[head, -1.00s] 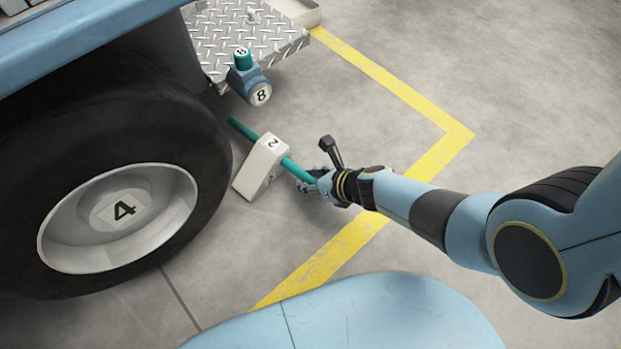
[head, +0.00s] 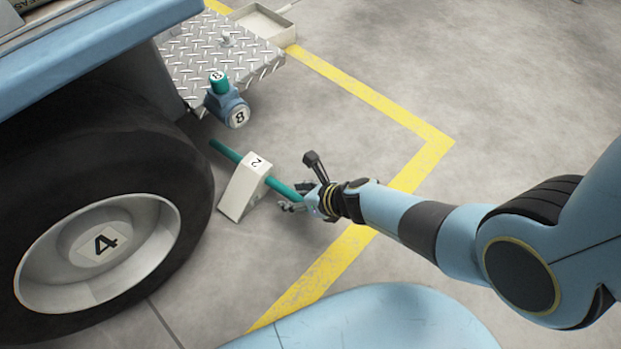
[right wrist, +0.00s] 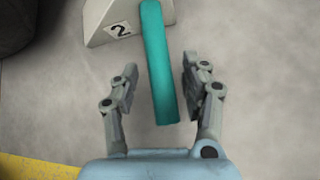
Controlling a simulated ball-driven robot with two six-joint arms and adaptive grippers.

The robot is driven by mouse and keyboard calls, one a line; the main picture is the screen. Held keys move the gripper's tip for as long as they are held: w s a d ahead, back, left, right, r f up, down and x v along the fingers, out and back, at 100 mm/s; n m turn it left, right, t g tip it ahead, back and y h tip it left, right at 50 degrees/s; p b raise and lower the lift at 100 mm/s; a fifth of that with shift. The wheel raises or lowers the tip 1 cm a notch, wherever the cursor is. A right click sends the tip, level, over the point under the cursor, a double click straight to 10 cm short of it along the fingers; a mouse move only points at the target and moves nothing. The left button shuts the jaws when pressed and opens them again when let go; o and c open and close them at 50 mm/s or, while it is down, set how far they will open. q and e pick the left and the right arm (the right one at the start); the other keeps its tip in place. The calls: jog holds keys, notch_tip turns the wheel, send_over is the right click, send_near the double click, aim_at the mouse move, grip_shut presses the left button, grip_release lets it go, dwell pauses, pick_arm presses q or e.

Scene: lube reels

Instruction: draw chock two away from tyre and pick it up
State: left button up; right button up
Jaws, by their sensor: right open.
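Chock two (head: 243,188) is a pale wedge marked 2 with a teal bar (head: 283,188) running through it. It stands on the floor just right of the tyre (head: 190,165), with a narrow gap in the head view. My right gripper (head: 290,200) is at the bar's near end. In the right wrist view my open right gripper (right wrist: 158,85) has one finger on each side of the teal bar (right wrist: 158,70), with gaps on both sides. The chock (right wrist: 110,22) is partly cut off at the top there. My left gripper is not in view.
A pale tray (head: 262,22) is beside the step.

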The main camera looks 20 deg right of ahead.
jog(key=v, duration=1.1)
jog(key=shift+d, duration=0.2)
jog(key=shift+s+r, duration=0.1)
jog(key=shift+s, duration=0.05)
